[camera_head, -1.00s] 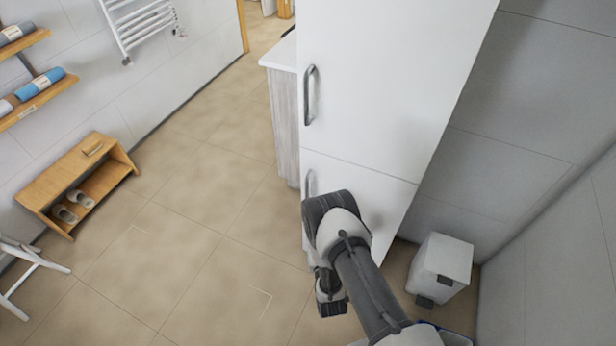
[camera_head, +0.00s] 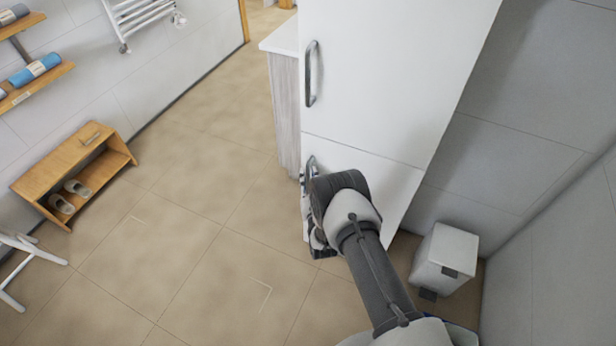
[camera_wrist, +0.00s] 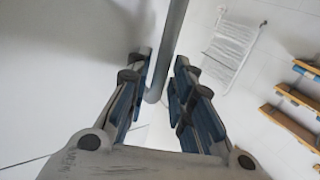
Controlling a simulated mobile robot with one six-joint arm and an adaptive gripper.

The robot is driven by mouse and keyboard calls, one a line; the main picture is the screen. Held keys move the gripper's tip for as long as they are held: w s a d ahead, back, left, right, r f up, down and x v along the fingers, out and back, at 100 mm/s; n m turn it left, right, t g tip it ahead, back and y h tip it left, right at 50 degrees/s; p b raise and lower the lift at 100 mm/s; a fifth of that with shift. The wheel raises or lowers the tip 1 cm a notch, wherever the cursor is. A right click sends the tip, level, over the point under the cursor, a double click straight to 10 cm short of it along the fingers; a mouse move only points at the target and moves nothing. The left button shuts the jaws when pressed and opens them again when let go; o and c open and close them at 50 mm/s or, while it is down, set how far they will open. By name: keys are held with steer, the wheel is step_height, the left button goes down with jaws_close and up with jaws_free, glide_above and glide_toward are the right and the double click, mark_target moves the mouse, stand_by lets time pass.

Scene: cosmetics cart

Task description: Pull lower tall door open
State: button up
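The lower tall door (camera_head: 388,178) is the white panel below the seam of the tall cabinet, and it looks closed, flush with the door above. Its metal handle (camera_head: 310,164) shows at the door's left side, partly hidden by my wrist. In the wrist view the handle (camera_wrist: 168,55) is a grey bar running between the fingers of my gripper (camera_wrist: 161,78). The blue-padded fingers are open, one on each side of the bar, with a gap on the right. Contact on the left cannot be told. My arm hides much of the lower door.
The upper door (camera_head: 385,75) has its own handle (camera_head: 311,74) above. A white bin (camera_head: 444,260) stands right of the cabinet by the wall. A wooden shoe bench (camera_head: 75,165) is at the left. The tiled floor between is clear.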

steer(key=shift+x, duration=1.1)
steer(key=shift+c, duration=0.5)
jaws_close()
